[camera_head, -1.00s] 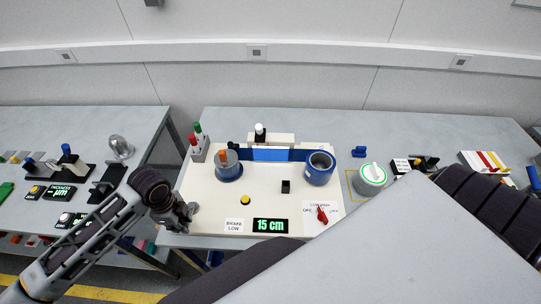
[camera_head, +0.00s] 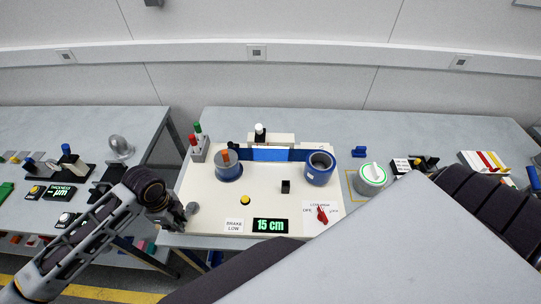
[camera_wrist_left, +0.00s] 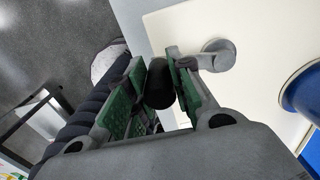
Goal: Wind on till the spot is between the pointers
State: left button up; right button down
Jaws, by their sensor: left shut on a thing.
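My left gripper (camera_wrist_left: 160,85) is shut on a black handle (camera_wrist_left: 158,88) of a small grey crank (camera_wrist_left: 217,54) at the panel's left front edge; the crank also shows in the head view (camera_head: 192,208), beside the left gripper (camera_head: 182,217). A blue web (camera_head: 300,155) runs behind the panel between the left reel (camera_head: 228,172), with an orange mark on top, and the blue right reel (camera_head: 320,168). It crosses a bright lit window (camera_head: 270,154). I cannot make out a spot or pointers there. My right gripper is out of view.
The cream panel (camera_head: 265,200) carries a green "15 cm" display (camera_head: 270,226), a yellow button (camera_head: 245,200), a red switch (camera_head: 322,214) and a "BRAKE LOW" label (camera_head: 234,226). A green-and-white dial (camera_head: 373,175) stands to the right. A side table (camera_head: 80,125) is at left.

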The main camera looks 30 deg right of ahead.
pick_arm(q)
jog(key=shift+r, duration=0.1)
jog(key=shift+w+a, duration=0.4)
jog(key=shift+w, duration=0.2)
jog(key=shift+w+a, duration=0.2)
jog(key=shift+w, duration=0.1)
jog(key=shift+w+a, duration=0.15)
jog(key=shift+w, duration=0.15)
dwell(0.5)
jog(key=shift+w+a, duration=0.2)
jog(key=shift+w, duration=0.55)
